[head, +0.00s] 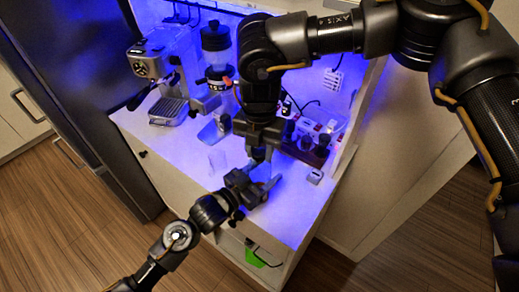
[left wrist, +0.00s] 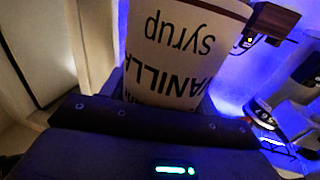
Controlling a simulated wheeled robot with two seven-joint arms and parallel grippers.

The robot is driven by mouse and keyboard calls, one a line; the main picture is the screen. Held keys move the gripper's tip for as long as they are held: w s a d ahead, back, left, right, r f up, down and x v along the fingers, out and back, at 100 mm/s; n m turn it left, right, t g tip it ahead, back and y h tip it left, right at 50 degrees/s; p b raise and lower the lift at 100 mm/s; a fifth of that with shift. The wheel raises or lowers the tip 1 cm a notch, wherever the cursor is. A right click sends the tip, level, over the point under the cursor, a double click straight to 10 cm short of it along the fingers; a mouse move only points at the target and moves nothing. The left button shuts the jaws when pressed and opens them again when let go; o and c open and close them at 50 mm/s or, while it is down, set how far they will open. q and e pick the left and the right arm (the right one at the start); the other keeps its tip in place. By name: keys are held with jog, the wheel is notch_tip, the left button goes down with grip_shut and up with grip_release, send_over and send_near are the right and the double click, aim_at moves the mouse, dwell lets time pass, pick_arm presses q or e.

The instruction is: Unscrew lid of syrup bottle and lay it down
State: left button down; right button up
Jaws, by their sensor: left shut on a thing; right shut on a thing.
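The syrup bottle (left wrist: 180,50) fills the upper middle of the left wrist view, its pale label reading "VANILLA Syrup" upside down. My left gripper (head: 262,184) comes in from the lower left over the white counter and is shut on the bottle. In the head view the bottle is mostly hidden by my grippers. My right gripper (head: 261,153) points down from above, just over the left one, and is shut at the bottle's top. The lid is hidden between its fingers, so I cannot tell whether it is loose.
The white counter (head: 293,215) has bare room at its front right. An espresso machine (head: 160,75) and a coffee grinder (head: 217,60) stand at the back left. A clear glass (head: 217,160) stands left of my grippers. A dark caddy (head: 305,150) stands at the right, near a small metal item (head: 314,177).

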jog(key=shift+n, duration=0.5)
jog(key=o, duration=1.1)
jog(key=shift+c, duration=0.2)
